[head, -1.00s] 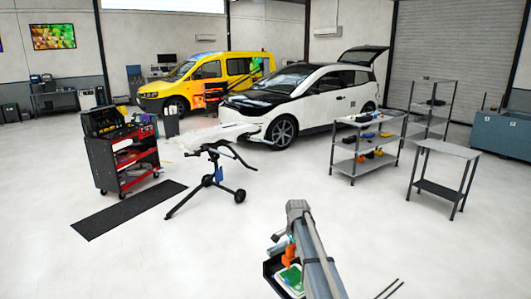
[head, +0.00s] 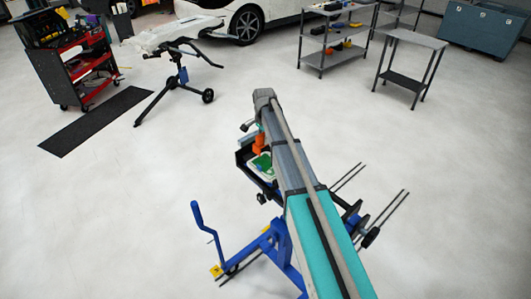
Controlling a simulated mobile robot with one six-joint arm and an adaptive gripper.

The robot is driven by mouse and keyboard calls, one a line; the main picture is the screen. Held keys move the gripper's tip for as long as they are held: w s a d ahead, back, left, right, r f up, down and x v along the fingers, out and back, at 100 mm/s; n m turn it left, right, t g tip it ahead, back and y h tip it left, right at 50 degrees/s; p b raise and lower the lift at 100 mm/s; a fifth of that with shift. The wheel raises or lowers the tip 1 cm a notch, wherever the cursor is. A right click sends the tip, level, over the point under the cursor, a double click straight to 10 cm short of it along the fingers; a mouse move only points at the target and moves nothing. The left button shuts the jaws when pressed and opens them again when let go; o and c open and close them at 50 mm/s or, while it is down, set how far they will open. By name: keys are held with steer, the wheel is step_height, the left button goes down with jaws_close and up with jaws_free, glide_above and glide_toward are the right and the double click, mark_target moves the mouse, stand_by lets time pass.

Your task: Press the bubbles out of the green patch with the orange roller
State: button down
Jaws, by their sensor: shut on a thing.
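The orange roller (head: 259,143) shows as a small orange shape just left of my grey arm in the head view. My gripper (head: 258,129) is at the far end of the arm, mostly hidden by it, and is shut on the roller. The green patch (head: 263,163) lies just below the roller on a pale surface, partly covered by my arm. I cannot tell whether the roller touches the patch. Any bubbles are too small to see.
A blue stand with a crank handle (head: 199,215) is close by at lower left. A black work stand (head: 180,75), a red tool cart (head: 83,68), a dark floor mat (head: 97,121), a grey table (head: 416,40) and shelves stand farther off. The floor between is clear.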

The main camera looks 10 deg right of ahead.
mark_target(264, 145)
steer(key=shift+f+b, duration=1.1)
steer(key=shift+f, duration=0.1)
steer(key=shift+a+f+b, duration=0.1)
steer(key=shift+f+b, duration=0.7)
stand_by(0.3)
steer(key=shift+s, duration=0.1)
steer(key=shift+s+d+r, duration=0.1)
steer(key=shift+s+d, duration=0.55)
steer(key=shift+s, duration=0.15)
stand_by(0.3)
steer(key=shift+s+d, duration=0.6)
steer(key=shift+s, duration=0.35)
stand_by(0.5)
steer(key=shift+s+d, duration=0.65)
steer(key=shift+s, duration=0.25)
